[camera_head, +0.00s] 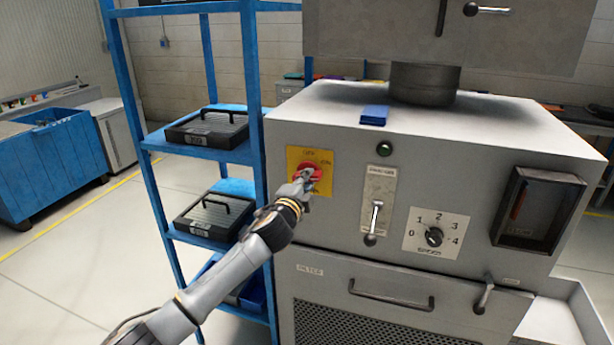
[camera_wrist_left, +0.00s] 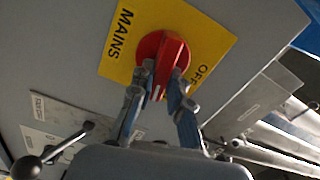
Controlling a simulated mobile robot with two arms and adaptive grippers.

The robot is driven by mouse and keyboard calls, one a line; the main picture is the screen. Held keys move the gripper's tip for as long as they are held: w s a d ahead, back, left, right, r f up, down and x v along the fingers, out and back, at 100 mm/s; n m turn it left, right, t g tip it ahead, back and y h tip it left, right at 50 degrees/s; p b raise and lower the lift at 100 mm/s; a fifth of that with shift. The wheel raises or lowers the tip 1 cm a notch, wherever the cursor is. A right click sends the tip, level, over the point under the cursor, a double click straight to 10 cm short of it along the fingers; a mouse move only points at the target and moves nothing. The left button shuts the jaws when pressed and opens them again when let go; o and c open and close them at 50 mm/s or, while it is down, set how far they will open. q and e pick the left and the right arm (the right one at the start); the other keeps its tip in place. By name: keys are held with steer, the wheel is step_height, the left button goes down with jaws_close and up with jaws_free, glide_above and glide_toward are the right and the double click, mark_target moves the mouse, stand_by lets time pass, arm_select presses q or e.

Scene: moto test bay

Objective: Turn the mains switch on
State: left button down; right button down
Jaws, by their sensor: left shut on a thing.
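The mains switch is a red rotary knob (camera_head: 317,172) on a yellow plate (camera_head: 293,158) at the left of the grey machine's front panel. My left gripper (camera_head: 304,179) reaches it from the lower left in the head view. In the left wrist view, the red knob (camera_wrist_left: 152,47) sits on the plate marked MAINS and OFF. The two fingers of my left gripper (camera_wrist_left: 163,84) are on either side of the knob's grip bar, shut on it. A white mark shows on the bar between the fingers. My right gripper is not in view.
To the right of the switch are a lever (camera_head: 374,222), a numbered dial (camera_head: 434,237) and a framed window (camera_head: 538,210). A dark round indicator (camera_head: 384,149) sits above the lever. A blue shelf rack (camera_head: 257,120) with black cases stands close on the left.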

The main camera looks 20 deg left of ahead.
arm_select(q)
steer(key=shift+f+m+p, duration=0.1)
steer(key=shift+m+p, duration=0.2)
steer(key=shift+m, duration=0.8)
steer(key=c, duration=1.3)
jaws_free()
steer(key=shift+s, duration=0.1)
steer(key=s, duration=1.2)
steer(key=shift+a, duration=0.2)
